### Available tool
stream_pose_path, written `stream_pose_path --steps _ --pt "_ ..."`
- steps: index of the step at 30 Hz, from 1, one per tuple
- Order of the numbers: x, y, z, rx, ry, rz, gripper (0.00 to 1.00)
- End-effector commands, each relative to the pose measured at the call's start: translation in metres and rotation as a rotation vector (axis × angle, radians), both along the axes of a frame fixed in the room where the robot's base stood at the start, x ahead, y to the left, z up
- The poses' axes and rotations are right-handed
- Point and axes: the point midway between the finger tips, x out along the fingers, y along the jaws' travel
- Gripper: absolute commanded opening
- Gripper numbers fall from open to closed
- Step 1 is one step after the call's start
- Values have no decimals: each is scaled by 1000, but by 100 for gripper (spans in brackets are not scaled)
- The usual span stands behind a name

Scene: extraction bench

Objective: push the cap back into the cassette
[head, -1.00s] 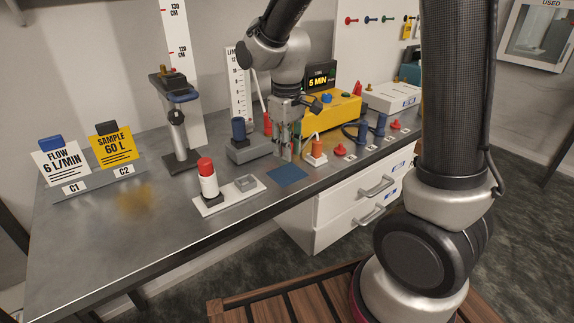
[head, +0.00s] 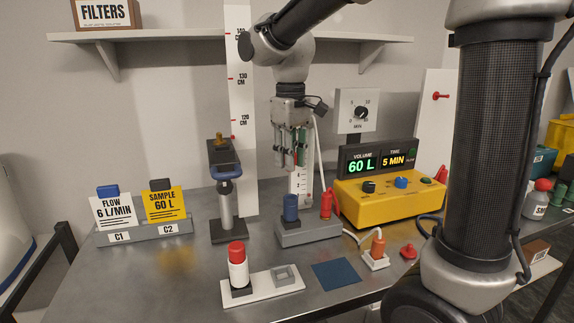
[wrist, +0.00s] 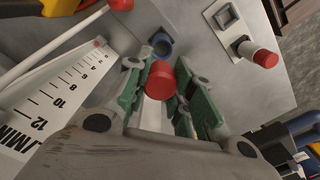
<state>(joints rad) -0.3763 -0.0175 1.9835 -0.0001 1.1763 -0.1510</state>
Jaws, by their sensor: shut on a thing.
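My gripper (head: 290,165) is in the air above and behind the grey block, pointing down. In the wrist view its green-lined fingers are shut on a red cap (wrist: 160,80), seen end-on; a bit of red also shows between the fingers in the head view. A white cylinder with a red top (head: 238,272), probably the cassette, stands upright in a dark holder on a white plate (head: 262,290), front left of the gripper and apart from it. It also shows at upper right in the wrist view (wrist: 252,50). Any opening in it is hidden.
A yellow pump box (head: 390,198) is right; a stand (head: 226,205) is left. A blue mat (head: 336,275) lies bare in front.

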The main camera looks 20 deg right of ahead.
Motion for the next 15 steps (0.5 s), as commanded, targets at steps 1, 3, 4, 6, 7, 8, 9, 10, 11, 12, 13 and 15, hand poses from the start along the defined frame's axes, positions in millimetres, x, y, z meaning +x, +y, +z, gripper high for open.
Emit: stream_pose_path --steps 1,3,4,6,7,8,9,10,11,12,13,15 --pt "-2 -1 0 1 -1 -2 0" --pt "-3 -1 0 0 0 -3 0" --pt "-3 -1 0 0 0 -4 0" --pt "-3 -1 0 0 0 -4 0" --pt "-3 -1 0 0 0 -4 0" --pt "-3 -1 0 0 0 -4 0" --pt "-3 -1 0 0 0 -4 0" --pt "-3 -1 0 0 0 -4 0" --pt "-3 -1 -1 0 0 -4 0" --pt "-3 -1 -2 0 0 -4 0" --pt "-3 -1 -3 0 0 -4 0" --pt "-3 -1 -7 0 0 -3 0"
